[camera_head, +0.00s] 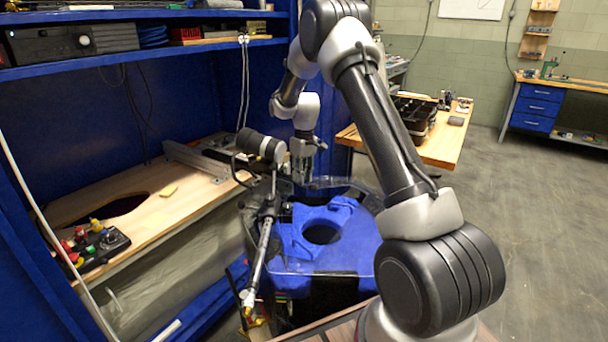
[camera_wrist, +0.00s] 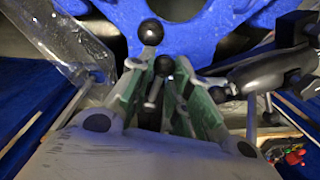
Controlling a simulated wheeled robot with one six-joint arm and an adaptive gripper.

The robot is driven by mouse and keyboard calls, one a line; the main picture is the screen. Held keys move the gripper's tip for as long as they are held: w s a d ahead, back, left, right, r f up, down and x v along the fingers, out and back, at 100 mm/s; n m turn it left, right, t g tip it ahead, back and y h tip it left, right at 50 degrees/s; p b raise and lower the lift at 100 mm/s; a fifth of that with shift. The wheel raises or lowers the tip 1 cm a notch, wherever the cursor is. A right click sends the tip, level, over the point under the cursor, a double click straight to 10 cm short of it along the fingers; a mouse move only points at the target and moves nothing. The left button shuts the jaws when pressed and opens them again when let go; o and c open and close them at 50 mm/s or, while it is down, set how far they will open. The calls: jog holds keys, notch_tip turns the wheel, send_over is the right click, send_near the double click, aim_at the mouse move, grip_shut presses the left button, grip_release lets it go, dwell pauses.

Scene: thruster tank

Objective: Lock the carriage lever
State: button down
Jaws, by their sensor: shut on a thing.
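A second black ball knob (camera_wrist: 151,31) stands just beyond the fingertips, outside the grip. The fingers hide the lever's base, and I cannot tell its locked state. In the head view the lever is too small and covered to make out.
A blue insert (camera_head: 345,222) with a round hole fills the tank's top. A slanted metal pole (camera_head: 262,255) stands at its left. A wooden bench (camera_head: 160,205) with a control box (camera_head: 98,245) lies left. A second table (camera_head: 440,150) stands behind my arm. Open floor lies right.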

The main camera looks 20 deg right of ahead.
jog(key=shift+s+a+m, duration=0.1)
jog(key=shift+a+m, duration=0.3)
jog(key=shift+m, duration=0.45)
jog(key=shift+s+a+m, duration=0.1)
jog(key=shift+a+m, duration=0.25)
jog(key=shift+m, duration=0.5)
jog(key=shift+w, duration=0.1)
jog(key=c, duration=1.5)
grip_release()
jog(key=shift+r, duration=0.1)
jog(key=r, duration=1.2)
jog(key=shift+d, duration=0.35)
